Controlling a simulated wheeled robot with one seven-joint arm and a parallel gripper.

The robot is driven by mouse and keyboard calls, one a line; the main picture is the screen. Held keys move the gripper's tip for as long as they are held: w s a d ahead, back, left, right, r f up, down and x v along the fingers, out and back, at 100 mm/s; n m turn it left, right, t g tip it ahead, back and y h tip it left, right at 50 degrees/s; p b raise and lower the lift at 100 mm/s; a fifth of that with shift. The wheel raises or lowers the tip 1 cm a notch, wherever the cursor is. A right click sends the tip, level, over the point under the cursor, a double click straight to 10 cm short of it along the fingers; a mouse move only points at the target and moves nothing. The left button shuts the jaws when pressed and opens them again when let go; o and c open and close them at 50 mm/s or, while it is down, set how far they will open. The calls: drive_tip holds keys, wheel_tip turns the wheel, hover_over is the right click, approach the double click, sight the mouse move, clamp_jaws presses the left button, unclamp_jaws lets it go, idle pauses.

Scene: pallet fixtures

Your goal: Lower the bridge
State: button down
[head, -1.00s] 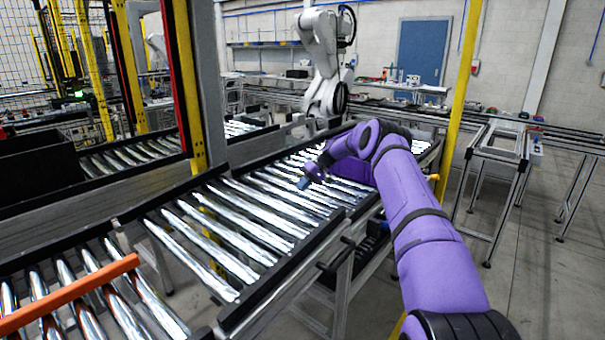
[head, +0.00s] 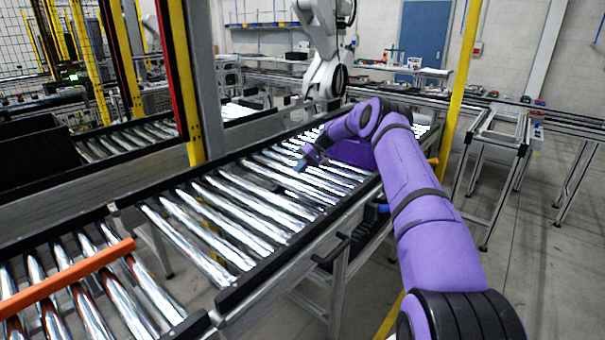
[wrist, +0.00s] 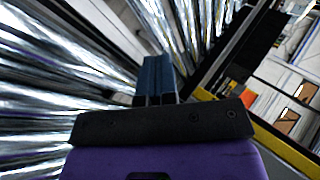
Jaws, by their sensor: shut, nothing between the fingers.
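The bridge appears to be the roller section (head: 290,265) in the middle of the head view, with dark side rails and shiny rollers. It now looks nearly level with the roller section beyond it, its near side rail running on in line with that section's rail. Its near left end meets the left conveyor (head: 200,322). My gripper (head: 299,166) is above the rollers towards the far part, pointing down and left. In the wrist view its blue fingers (wrist: 157,80) are together with nothing between them. I cannot tell whether they touch a roller.
An orange bar (head: 65,275) lies across the left conveyor. A dark handle (head: 332,251) sticks out below the near rail. Yellow posts (head: 460,75) stand around the line. A white robot arm (head: 325,60) stands behind.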

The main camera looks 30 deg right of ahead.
drive_tip(key=w+d+v, duration=0.1)
drive_tip(key=v, duration=1)
drive_tip(key=shift+f, duration=0.3)
drive_tip(key=shift+s+a, duration=0.15)
